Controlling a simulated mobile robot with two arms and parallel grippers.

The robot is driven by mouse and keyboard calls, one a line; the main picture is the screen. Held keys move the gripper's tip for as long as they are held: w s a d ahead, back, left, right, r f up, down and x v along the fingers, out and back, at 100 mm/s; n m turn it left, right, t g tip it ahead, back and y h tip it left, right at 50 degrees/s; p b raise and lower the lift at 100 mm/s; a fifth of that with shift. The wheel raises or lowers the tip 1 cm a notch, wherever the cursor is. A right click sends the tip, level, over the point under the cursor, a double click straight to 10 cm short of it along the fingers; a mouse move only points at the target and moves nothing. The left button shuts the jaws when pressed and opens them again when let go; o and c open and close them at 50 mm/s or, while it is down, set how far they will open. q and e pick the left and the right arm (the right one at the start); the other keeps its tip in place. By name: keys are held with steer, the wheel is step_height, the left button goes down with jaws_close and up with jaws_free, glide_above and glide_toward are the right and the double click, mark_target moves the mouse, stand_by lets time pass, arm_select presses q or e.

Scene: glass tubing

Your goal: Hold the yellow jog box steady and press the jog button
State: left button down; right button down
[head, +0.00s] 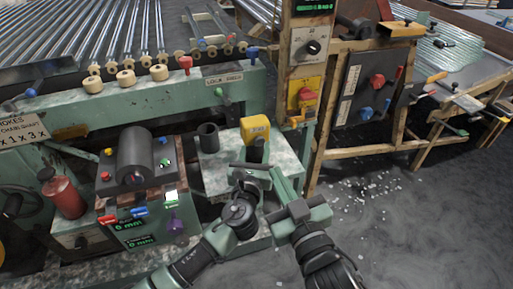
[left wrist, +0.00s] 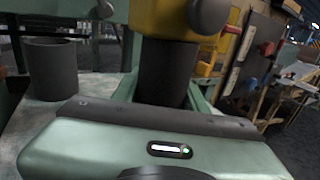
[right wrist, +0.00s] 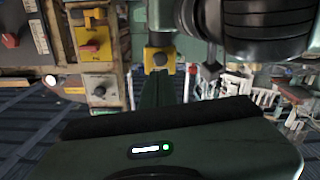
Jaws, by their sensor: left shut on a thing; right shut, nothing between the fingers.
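The yellow jog box (head: 255,129) sits upright on top of a dark handle (left wrist: 167,72), above the pale bench. My left gripper (head: 255,166) is shut on that handle, just below the box. The box also fills the top of the left wrist view (left wrist: 165,18), where a dark rounded part shows at its front; I cannot tell whether this is the jog button. My right gripper (head: 275,178) is shut and empty, below and to the right of the box in the head view. In the right wrist view its fingers (right wrist: 162,78) point towards a small yellow block with a dark round spot.
A dark open cup (head: 208,138) stands on the mottled bench (head: 213,178) left of the box. A control console (head: 137,195) and a red bottle (head: 65,195) are further left. A panel with a red switch (head: 306,95) stands behind right. The floor at right has scattered pale bits.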

stand_by(0.8)
steer(key=shift+s+d+f+n+g+y, duration=0.15)
steer(key=shift+n+y, duration=0.6)
steer(key=shift+y, duration=1.5)
steer(key=shift+s+d+f+n+g+y, duration=0.15)
steer(key=shift+n+y, duration=0.65)
steer(key=shift+y, duration=1.4)
steer(key=shift+s+d+f+n+y, duration=0.2)
steer(key=shift+n+y, duration=0.55)
steer(key=shift+y, duration=1.5)
steer(key=shift+r, duration=0.1)
glide_toward(259, 140)
steer(key=shift+w+a+r, duration=0.25)
steer(key=shift+a+r, duration=0.4)
steer(key=shift+r, duration=0.05)
steer(key=shift+w+a+r, duration=0.2)
steer(key=shift+a+r, duration=0.45)
steer(key=shift+a, duration=0.05)
steer(key=shift+w+a+r, duration=0.25)
steer(key=shift+a+r, duration=0.4)
steer(key=shift+r, duration=0.05)
steer(key=shift+w, duration=0.15)
steer(key=shift+w+a, duration=0.1)
steer(key=shift+w, duration=0.15)
